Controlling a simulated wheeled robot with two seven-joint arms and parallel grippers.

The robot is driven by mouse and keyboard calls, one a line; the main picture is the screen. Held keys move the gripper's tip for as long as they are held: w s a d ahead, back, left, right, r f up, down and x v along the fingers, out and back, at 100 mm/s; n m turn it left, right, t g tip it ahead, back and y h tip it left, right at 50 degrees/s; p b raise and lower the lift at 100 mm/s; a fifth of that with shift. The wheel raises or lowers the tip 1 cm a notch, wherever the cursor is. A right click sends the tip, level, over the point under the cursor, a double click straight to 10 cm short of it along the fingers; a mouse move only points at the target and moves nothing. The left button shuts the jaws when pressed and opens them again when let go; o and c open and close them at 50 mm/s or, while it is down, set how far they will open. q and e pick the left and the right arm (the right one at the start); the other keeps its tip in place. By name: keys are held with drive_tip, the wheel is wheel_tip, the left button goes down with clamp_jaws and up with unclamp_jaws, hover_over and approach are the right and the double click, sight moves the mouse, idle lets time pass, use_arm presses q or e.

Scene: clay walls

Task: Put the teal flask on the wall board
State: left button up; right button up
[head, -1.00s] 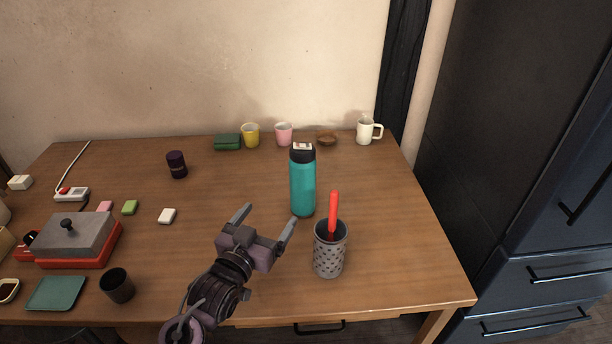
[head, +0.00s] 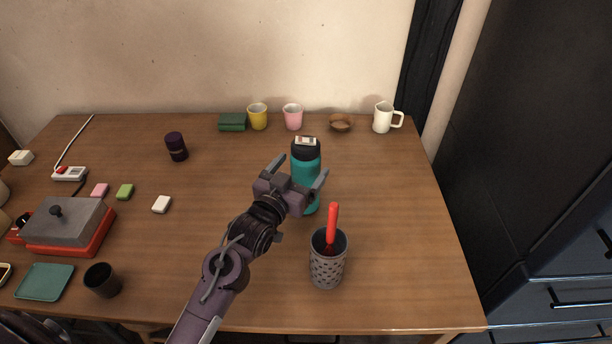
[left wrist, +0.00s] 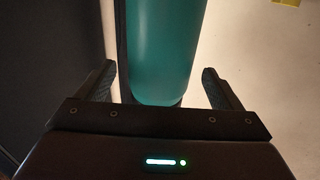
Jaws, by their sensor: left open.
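The teal flask (head: 308,172) with a black lid stands upright on the wooden table, right of the middle. My left gripper (head: 299,172) is open at the flask, with a finger on either side of it in the head view. In the left wrist view the flask (left wrist: 165,45) lies between the two spread fingers (left wrist: 160,88), with a gap on each side. The gripper hides part of the flask's body in the head view. My right gripper is not in view. I see no wall board in these frames.
A grey perforated holder (head: 327,268) with a red-handled tool (head: 332,222) stands just in front of the flask. Cups, a bowl and a white mug (head: 383,118) line the back edge. A red-and-grey grill (head: 66,226) is at left. The table's right part is clear.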

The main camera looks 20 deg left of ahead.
use_arm(q)
drive_tip(key=shift+w+d, duration=0.15)
drive_tip(key=shift+w, duration=0.6)
drive_tip(key=shift+w+d, duration=0.1)
drive_tip(key=shift+w, duration=0.6)
drive_tip(key=shift+r, duration=0.1)
drive_tip(key=c, duration=1.8)
